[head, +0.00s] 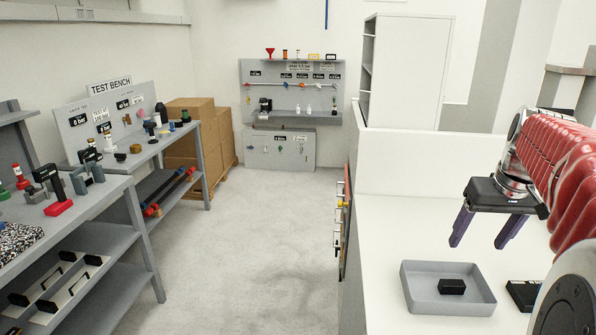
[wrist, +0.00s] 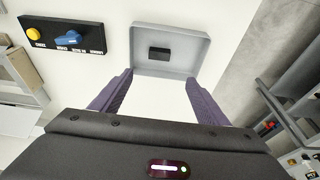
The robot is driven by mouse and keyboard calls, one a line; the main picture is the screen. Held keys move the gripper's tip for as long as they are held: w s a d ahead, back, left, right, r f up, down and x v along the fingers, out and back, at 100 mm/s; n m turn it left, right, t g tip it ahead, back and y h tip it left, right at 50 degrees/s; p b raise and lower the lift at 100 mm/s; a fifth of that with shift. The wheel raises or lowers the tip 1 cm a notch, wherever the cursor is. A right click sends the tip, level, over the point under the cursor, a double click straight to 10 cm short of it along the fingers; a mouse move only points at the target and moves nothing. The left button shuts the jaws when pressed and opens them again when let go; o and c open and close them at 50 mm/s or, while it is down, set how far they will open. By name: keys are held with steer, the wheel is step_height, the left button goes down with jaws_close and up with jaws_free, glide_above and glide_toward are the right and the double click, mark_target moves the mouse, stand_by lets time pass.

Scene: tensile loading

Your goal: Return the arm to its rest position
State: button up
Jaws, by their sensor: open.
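My gripper (head: 481,238) hangs from my red arm at the right of the head view, above the white counter. Its two purple fingers are spread apart with nothing between them. In the wrist view the open gripper (wrist: 156,92) points toward a grey tray. The grey tray (head: 412,290) lies on the counter below my gripper, with a small black block (head: 452,286) inside it. The tray (wrist: 190,42) and the block (wrist: 159,54) also show in the wrist view, beyond the fingertips and apart from them.
A black control panel (wrist: 62,36) with a yellow button and a blue knob lies beside the tray. The white counter (head: 390,240) has a raised back wall. Shelving benches (head: 110,200) line the left, cardboard boxes (head: 190,140) stand behind, and the floor (head: 250,250) between is clear.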

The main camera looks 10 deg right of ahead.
steer(key=s+a+f+n+t, duration=0.1)
steer(key=s+a+f, duration=0.2)
steer(key=a, duration=0.7)
steer(key=s+a+f+n+t, duration=0.1)
steer(key=s+a, duration=0.4)
steer(key=a, duration=0.5)
steer(key=s+a+f+n, duration=0.1)
steer(key=s+a+f, duration=0.3)
steer(key=a, duration=0.6)
steer(key=shift+s+a+f+t+y, duration=0.2)
steer(key=shift+s+f+t+y, duration=0.05)
steer(key=shift+f+t+y, duration=0.15)
steer(key=shift+c, duration=0.3)
